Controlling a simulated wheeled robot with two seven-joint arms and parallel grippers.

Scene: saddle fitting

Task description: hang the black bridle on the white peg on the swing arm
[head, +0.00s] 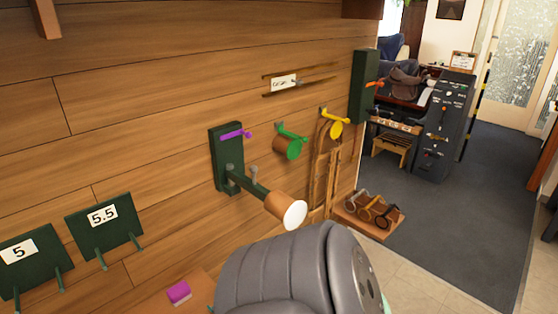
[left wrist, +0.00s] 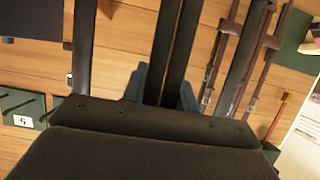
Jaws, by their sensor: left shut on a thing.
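The swing arm (head: 250,187) juts from a dark green wall plate (head: 228,150) in the head view. Its end carries a thick copper-brown peg with a white round face (head: 294,215); nothing hangs on it. In the left wrist view, dark straps of what looks like the black bridle (left wrist: 168,45) run up from between the fingers of my left gripper (left wrist: 163,88), which is shut on them. The rest of the bridle is hidden or out of frame. The head view shows neither the left gripper nor the bridle. My right gripper is in neither view.
Purple (head: 236,134), green (head: 290,146) and yellow (head: 335,127) pegs sit around the swing arm. Brown straps hang below the yellow peg. Numbered green racks (head: 104,222) are at left, a low wooden shelf (head: 363,222) at right. My grey arm covers the bottom middle.

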